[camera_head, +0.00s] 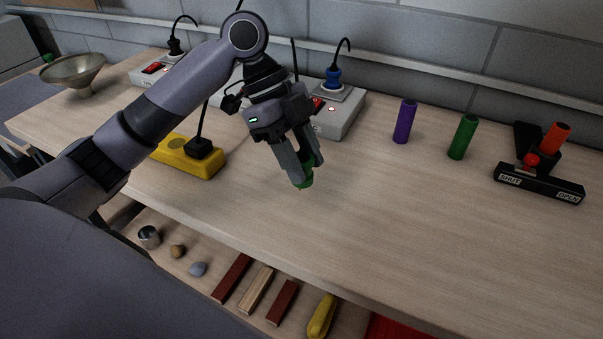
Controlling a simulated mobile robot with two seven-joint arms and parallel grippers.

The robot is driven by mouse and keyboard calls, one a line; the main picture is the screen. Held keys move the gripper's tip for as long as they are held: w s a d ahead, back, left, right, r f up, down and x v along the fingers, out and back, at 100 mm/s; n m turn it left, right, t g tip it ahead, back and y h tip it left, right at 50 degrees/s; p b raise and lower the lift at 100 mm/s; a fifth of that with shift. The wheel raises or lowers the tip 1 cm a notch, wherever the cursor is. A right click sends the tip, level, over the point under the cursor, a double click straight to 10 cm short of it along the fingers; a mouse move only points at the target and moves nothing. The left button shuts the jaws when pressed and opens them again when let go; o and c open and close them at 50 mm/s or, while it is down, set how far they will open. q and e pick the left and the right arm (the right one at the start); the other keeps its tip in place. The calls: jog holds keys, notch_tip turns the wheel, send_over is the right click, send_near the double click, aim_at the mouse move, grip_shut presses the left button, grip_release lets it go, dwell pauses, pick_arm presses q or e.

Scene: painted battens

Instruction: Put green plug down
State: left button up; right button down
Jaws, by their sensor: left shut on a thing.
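My left gripper (307,172) is shut on the green plug (306,182). The plug's lower end shows below the fingertips, over the middle of the wooden workbench (400,230). The fingers hide most of the plug. I cannot tell whether the plug touches the bench top. My right gripper is not in view.
Behind stand grey socket boxes, one with a blue plug (332,78). A yellow block (178,155) with a black plug lies left. A purple cylinder (404,121), a green cylinder (463,136) and a SHUT/OPEN lever (538,184) stand right. The bench's front middle is clear.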

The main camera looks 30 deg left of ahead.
pick_arm(q)
jog(key=shift+f, duration=1.8)
jog(key=shift+f, duration=0.1)
jog(key=shift+f, duration=0.5)
jog(key=o, duration=1.2)
jog(key=shift+r, duration=0.15)
jog(key=shift+r, duration=0.3)
jog(key=v, duration=1.2)
jog(key=shift+r, duration=0.2)
